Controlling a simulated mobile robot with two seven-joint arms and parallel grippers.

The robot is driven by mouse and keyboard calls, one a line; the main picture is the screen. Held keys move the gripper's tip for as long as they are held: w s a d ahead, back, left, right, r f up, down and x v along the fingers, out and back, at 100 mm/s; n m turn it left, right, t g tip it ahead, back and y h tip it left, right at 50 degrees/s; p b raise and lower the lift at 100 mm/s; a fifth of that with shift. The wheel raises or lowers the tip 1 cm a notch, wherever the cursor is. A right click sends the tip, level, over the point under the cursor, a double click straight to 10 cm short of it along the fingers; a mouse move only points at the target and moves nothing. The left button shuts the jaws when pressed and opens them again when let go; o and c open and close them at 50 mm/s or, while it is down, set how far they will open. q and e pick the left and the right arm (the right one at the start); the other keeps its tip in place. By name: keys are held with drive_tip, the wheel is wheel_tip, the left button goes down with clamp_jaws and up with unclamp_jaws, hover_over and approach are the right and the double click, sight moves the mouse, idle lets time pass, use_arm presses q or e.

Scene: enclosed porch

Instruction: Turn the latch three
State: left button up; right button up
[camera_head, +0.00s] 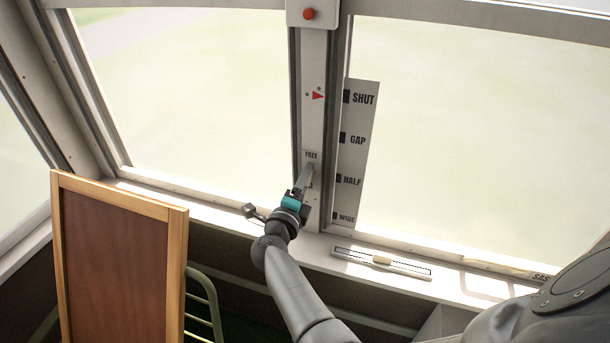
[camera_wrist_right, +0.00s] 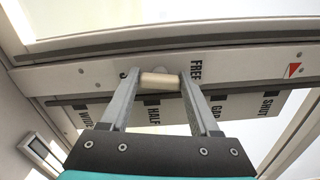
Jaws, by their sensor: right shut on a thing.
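The latch is a small beige handle (camera_wrist_right: 160,80) on the white window post (camera_head: 313,70). My right gripper (camera_head: 308,170) reaches up to the lower part of this post, and its two fingers close on the handle's ends in the right wrist view (camera_wrist_right: 160,82). In the head view the gripper covers the handle. A label reading FREE (camera_head: 311,155) sits just above the fingertips. A red triangle (camera_head: 318,95) is higher on the post. A white scale plate (camera_head: 358,120) beside the post reads SHUT, GAP, HALF and WIDE from top to bottom. My left gripper is out of view.
A wood-framed brown panel (camera_head: 118,260) stands at lower left, with a green metal frame (camera_head: 205,300) beside it. A white slotted strip with a beige knob (camera_head: 381,260) lies on the sill. A red button (camera_head: 309,14) is at the post's top.

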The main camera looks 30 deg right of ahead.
drive_tip(key=shift+f+n+p, duration=0.1)
drive_tip(key=shift+n+p, duration=0.3)
drive_tip(key=shift+n, duration=0.6)
drive_tip(key=o, duration=1.4)
drive_tip(key=shift+c, duration=0.2)
